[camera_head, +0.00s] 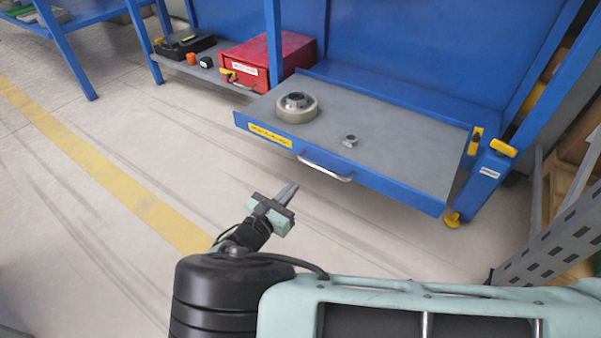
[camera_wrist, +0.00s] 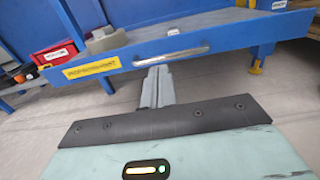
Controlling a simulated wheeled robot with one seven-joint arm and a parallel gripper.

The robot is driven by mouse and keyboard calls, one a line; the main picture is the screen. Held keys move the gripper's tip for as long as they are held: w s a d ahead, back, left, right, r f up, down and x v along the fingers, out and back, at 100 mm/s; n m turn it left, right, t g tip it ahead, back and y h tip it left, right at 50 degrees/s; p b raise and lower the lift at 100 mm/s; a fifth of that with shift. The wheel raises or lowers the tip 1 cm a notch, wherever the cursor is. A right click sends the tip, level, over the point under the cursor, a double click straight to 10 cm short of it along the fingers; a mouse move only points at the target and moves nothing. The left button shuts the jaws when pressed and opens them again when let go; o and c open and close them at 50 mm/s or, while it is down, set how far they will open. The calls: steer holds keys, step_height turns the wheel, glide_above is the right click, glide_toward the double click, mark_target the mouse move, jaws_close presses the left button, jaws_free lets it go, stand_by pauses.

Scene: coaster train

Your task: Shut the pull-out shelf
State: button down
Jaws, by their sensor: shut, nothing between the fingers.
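The pull-out shelf (camera_head: 385,128) is a blue-framed tray with a grey top, extended from the blue workbench. Its front edge has a yellow label and a silver bar handle (camera_head: 325,170). In the wrist view the shelf front (camera_wrist: 225,43) and handle (camera_wrist: 171,57) span the upper part. My gripper (camera_head: 288,190) is shut and empty, in front of the shelf and left of the handle in the head view. In the wrist view its fingers (camera_wrist: 157,85) point toward the shelf front, just below the handle. I cannot tell whether they touch it; in the head view they look apart.
A pale ring-shaped part (camera_head: 297,112) and a small metal piece (camera_head: 349,140) lie on the shelf. A red box (camera_head: 270,62) stands on the lower shelf to the left. A perforated grey rack (camera_head: 560,240) stands at right. The floor in front is clear.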

mark_target(325, 152)
steer(key=b+x, duration=0.6)
steer(key=x, duration=0.7)
steer(key=shift+w+d+f+b, duration=0.1)
steer(key=shift+w+b, duration=0.05)
steer(key=shift+b, duration=0.15)
steer(key=shift+w+d, duration=0.15)
steer(key=shift+w, duration=0.05)
